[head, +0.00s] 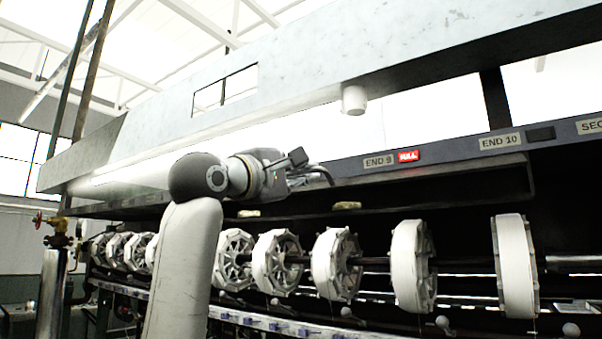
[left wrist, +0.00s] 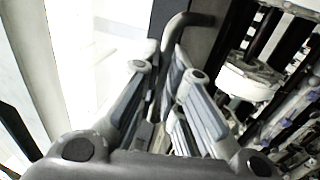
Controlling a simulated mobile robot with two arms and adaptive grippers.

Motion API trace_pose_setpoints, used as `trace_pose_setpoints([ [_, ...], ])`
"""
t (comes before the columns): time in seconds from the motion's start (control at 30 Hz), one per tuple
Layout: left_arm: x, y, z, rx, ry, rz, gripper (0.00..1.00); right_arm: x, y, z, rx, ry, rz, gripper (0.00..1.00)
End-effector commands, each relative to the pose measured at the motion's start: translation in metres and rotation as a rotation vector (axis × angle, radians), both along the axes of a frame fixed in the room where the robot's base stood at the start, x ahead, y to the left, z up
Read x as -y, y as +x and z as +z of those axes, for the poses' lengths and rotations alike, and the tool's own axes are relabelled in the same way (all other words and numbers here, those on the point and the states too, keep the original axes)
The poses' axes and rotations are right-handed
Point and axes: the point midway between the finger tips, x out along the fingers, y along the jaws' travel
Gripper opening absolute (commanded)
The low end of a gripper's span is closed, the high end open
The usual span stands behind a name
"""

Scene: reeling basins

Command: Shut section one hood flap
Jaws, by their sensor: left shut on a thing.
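A long pale hood panel (head: 400,45) runs across the top of the head view, with a rectangular opening at its left part. I cannot tell for sure where the section one flap begins or ends. My left gripper (head: 306,175) is below this panel, in front of the dark rail with the labels. It is shut on a dark bent handle (head: 325,172). In the left wrist view the handle (left wrist: 188,20) rises from between the fingers and bends to the right. What the handle's lower end joins is hidden by the fingers. My right gripper is not in view.
A row of white reels (head: 410,265) on a shaft lies below the rail. A white cylinder (head: 354,100) hangs under the panel. A red lit sign (head: 408,156) sits beside the END 9 label (head: 380,161). A brass valve (head: 58,232) stands at the left.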

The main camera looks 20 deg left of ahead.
Motion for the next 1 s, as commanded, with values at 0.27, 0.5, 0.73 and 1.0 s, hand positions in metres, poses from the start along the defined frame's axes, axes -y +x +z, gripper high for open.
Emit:
trace_pose_setpoints([
  [0.27,0.001,0.002,-0.015,-0.003,-0.003,-0.002,0.0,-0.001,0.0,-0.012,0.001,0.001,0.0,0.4],
  [0.5,0.001,0.003,-0.023,-0.003,-0.003,-0.002,0.0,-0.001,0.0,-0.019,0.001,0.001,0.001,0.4],
  [0.73,0.003,0.007,-0.034,-0.005,-0.003,-0.003,0.0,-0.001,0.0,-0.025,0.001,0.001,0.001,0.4],
  [1.0,0.005,0.011,-0.044,-0.003,-0.002,-0.003,0.0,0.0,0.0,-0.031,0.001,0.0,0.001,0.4],
])
